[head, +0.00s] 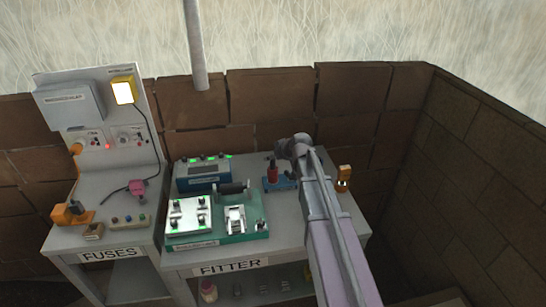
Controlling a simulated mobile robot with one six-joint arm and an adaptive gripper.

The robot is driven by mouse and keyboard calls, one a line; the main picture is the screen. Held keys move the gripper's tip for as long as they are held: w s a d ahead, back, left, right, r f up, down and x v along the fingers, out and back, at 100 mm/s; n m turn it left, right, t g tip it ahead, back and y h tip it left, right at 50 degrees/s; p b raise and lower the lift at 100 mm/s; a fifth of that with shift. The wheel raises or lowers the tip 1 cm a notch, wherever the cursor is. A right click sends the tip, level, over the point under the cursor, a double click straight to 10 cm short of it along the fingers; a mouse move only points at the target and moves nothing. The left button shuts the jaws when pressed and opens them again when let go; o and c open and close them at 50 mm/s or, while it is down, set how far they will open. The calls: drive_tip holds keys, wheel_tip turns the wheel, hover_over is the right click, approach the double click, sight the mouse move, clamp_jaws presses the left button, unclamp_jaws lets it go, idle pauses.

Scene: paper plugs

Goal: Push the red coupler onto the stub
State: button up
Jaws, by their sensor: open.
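A small upright red piece (273,174), which looks like the red coupler, stands on a blue base (283,185) at the back middle of the FITTER table. A dark tip shows just above the red piece; I cannot tell whether it is the stub or part of my gripper. My arm comes in from the bottom right, and its grey end with my gripper (285,150) is above and just right of the red piece. The fingers are small and mostly hidden, and contact cannot be made out. My arm covers the right part of the blue base.
A green board (252,235) with metal fittings and a blue box (203,174) with green lights stand left of the red piece. An orange-topped item (344,176) stands right of my arm. The FUSES bench (120,240) is at left. A brick wall (270,95) closes the back.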

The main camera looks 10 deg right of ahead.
drive_tip(key=shift+r+p, duration=4)
drive_tip(key=shift+r, duration=0.3)
drive_tip(key=shift+f, duration=0.25)
wheel_tip(320, 180, down, 10)
drive_tip(key=b, duration=1)
drive_tip(key=shift+r, duration=0.25)
drive_tip(key=shift+s, duration=0.1)
